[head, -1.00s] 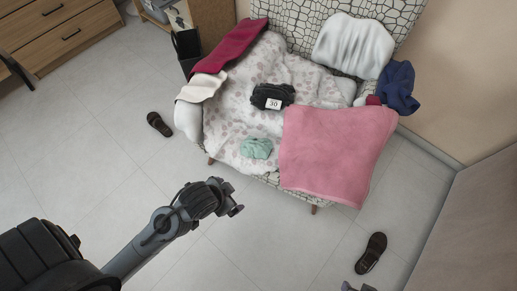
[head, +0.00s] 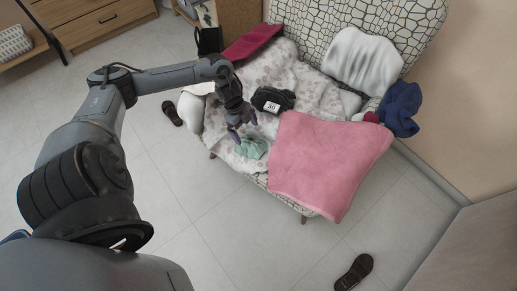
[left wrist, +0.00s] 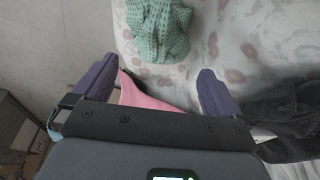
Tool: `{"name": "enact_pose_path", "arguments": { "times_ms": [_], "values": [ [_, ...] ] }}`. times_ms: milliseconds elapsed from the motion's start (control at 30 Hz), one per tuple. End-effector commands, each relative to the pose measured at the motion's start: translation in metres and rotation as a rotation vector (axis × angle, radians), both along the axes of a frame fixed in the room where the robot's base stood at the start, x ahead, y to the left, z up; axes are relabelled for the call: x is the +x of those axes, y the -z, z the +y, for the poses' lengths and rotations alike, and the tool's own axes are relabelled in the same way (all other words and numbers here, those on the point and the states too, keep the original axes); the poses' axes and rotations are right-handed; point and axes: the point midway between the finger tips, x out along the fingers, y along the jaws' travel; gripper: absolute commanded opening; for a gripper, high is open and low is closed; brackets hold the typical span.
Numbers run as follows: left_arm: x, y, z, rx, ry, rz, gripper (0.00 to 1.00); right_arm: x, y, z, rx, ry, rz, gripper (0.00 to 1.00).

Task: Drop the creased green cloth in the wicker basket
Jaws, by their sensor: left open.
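The creased green cloth (head: 252,149) lies crumpled on the patterned sheet near the sofa's front edge, left of the pink towel. It also shows at the top of the left wrist view (left wrist: 158,28), beyond the fingertips. My left gripper (head: 242,129) is open and empty, just above and behind the cloth in the head view, with a gap between them. Its purple fingers stand apart in the left wrist view (left wrist: 158,85). My right gripper is not in view. I cannot make out a wicker basket in either view.
A black cloth (head: 272,100) marked 30 lies close beside the left gripper. A large pink towel (head: 325,163) drapes over the sofa front. Magenta (head: 252,42), white (head: 362,60) and blue (head: 400,108) cloths lie around the sofa. A brown sandal (head: 354,272) lies on the open floor.

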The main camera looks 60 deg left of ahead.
Motion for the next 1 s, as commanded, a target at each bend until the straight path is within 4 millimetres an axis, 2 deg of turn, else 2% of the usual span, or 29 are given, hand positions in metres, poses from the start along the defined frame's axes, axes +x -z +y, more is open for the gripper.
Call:
{"name": "enact_pose_path", "arguments": {
  "times_ms": [333,633,1000],
  "values": [
    [0.004,0.043,-0.01,-0.004,-0.002,0.006,1.0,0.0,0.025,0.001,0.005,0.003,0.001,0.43],
    [0.005,0.059,-0.015,-0.001,-0.001,0.006,1.0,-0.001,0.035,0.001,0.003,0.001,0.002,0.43],
    [0.008,0.098,-0.028,-0.001,-0.002,0.005,1.0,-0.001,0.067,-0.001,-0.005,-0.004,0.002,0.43]
  ]
}}
